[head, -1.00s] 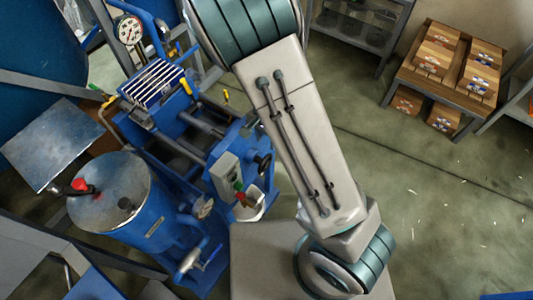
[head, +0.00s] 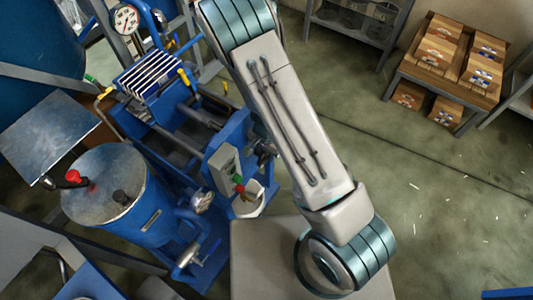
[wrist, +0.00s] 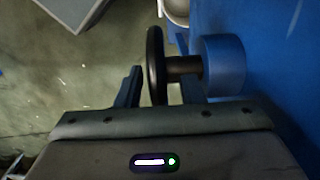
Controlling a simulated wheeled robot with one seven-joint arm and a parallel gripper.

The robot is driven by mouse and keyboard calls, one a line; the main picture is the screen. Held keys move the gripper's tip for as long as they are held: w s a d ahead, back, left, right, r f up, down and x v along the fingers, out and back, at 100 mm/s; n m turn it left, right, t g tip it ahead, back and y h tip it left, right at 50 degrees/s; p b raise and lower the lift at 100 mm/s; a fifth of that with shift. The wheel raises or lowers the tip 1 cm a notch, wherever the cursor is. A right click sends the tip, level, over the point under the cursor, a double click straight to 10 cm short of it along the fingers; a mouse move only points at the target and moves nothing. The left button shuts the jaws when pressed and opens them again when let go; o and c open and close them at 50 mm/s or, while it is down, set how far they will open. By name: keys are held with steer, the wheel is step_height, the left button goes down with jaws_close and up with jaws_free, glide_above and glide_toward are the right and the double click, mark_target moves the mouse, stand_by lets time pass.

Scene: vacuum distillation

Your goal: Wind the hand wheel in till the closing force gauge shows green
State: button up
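The black hand wheel (wrist: 155,65) shows edge-on in the wrist view, on a dark shaft (wrist: 183,66) coming from a blue round boss (wrist: 222,66). In the head view the wheel (head: 265,154) is mostly hidden behind my arm. My gripper (wrist: 161,82) is open, with one finger left of the rim and the other on its shaft side; gaps show on both sides. A round white gauge with a red needle (head: 126,19) stands at the upper left of the blue press (head: 215,168); its coloring is too small to read. Which dial shows closing force, I cannot tell.
A blue drum with a metal lid (head: 107,185) and a smaller gauge (head: 202,201) stand left of my arm.

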steer(key=shift+f, duration=0.1)
jaws_close()
steer(key=shift+g+y+p, duration=0.4)
steer(key=shift+g+y, duration=0.1)
steer(key=shift+g, duration=0.1)
jaws_free()
step_height(320, 180, up, 14)
steer(key=w+d, duration=0.1)
steer(key=shift+w+f+p, duration=0.15)
steer(key=shift+w+p, duration=0.15)
steer(key=shift+p, duration=0.05)
